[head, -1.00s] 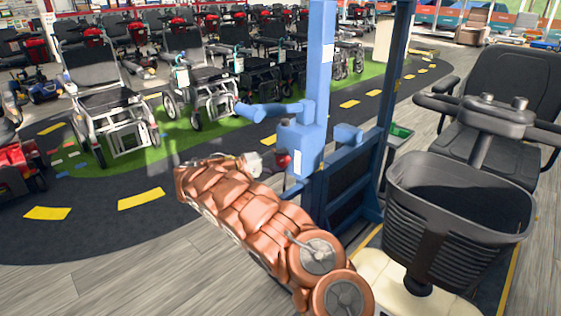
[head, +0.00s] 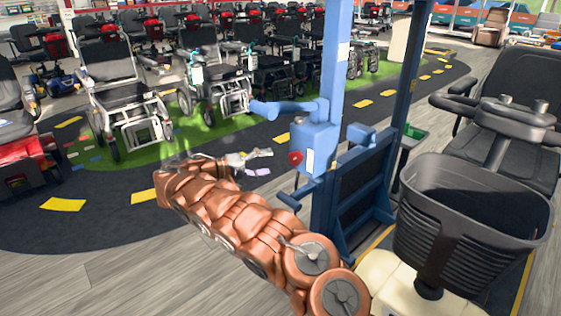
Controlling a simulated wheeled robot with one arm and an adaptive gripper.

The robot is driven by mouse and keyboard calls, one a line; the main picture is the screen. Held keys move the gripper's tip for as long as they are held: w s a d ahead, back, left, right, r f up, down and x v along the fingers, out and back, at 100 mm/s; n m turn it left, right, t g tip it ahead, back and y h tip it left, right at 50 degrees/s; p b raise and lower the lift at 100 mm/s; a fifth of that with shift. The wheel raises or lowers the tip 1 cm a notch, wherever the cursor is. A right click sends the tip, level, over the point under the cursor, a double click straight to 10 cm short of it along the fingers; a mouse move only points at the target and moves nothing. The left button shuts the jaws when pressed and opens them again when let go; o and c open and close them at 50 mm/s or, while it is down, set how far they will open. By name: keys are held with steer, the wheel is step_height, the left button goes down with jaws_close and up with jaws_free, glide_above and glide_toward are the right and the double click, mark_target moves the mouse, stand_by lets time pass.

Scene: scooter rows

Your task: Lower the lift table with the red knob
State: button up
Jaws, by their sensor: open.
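The blue lift table's post (head: 336,75) stands right of centre, with a blue control box (head: 312,145) on it. The red knob (head: 296,158) is on the left side of that box. A blue handle arm (head: 280,108) sticks out to the left above the knob. My copper-coloured arm reaches from the lower right toward the left. My gripper (head: 262,162) is open at its far end, left of the red knob and apart from it. Nothing shows between its fingers. The lift's table surface is hard to make out.
A mobility scooter with a dark basket (head: 470,225) and black seat (head: 515,100) stands close on the right. Wheelchairs (head: 125,100) line the green strip at left. Grey floor (head: 90,280) is clear at lower left.

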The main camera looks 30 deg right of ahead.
steer(key=shift+w+a+r, duration=0.1)
steer(key=shift+w+a, duration=0.1)
steer(key=shift+a, duration=1)
